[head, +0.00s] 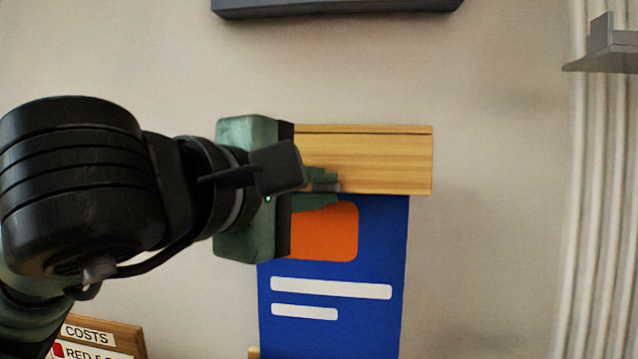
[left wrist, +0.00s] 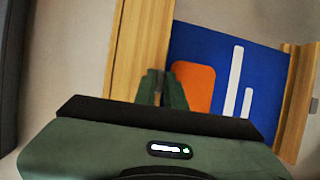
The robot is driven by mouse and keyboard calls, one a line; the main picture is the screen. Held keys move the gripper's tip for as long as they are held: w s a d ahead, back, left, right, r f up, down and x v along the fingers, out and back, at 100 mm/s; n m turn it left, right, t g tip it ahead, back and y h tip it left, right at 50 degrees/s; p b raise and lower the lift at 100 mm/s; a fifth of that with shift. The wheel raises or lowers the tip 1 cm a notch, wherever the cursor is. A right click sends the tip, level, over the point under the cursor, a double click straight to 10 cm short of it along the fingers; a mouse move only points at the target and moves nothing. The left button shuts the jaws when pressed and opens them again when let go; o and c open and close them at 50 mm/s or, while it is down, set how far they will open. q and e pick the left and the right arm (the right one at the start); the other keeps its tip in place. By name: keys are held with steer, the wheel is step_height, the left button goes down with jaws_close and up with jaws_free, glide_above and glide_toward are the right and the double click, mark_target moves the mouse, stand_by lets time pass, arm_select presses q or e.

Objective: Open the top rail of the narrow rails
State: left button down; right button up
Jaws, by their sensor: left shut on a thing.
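The wooden top rail (head: 375,160) holds the upper edge of a blue poster (head: 385,250) with an orange patch on the wall. In the left wrist view the top rail (left wrist: 145,40) runs upright beside the poster (left wrist: 215,50), and the bottom rail (left wrist: 298,95) stands at the right. My left gripper (head: 322,187) is at the top rail's lower edge. Its green fingers are shut on a small grey tab (head: 328,187) there; the hand hides the rail's left end. The left gripper also shows in the left wrist view (left wrist: 161,92). My right gripper is not in view.
A dark grey ledge (head: 335,8) is on the wall above. A grey bracket-like piece (head: 605,60) juts in at the upper right, by pale vertical folds (head: 600,200). A wood-framed costs sign (head: 105,338) is at the lower left. The wall right of the poster is bare.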

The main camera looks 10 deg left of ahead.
mark_target(336, 185)
arm_select(q)
steer(key=shift+s+r+n+g+y+p, duration=0.15)
steer(key=shift+s+r+n+g+p, duration=0.25)
steer(key=shift+g+p, duration=0.45)
steer(key=shift+s+r+n+g+y+p, duration=0.15)
steer(key=shift+s+r+g+y+p, duration=0.1)
steer(key=shift+r+g+p, duration=0.45)
steer(key=shift+s+r+n+g+y+p, duration=0.1)
steer(key=shift+s+r+n+g+p, duration=0.2)
steer(key=shift+g+p, duration=0.7)
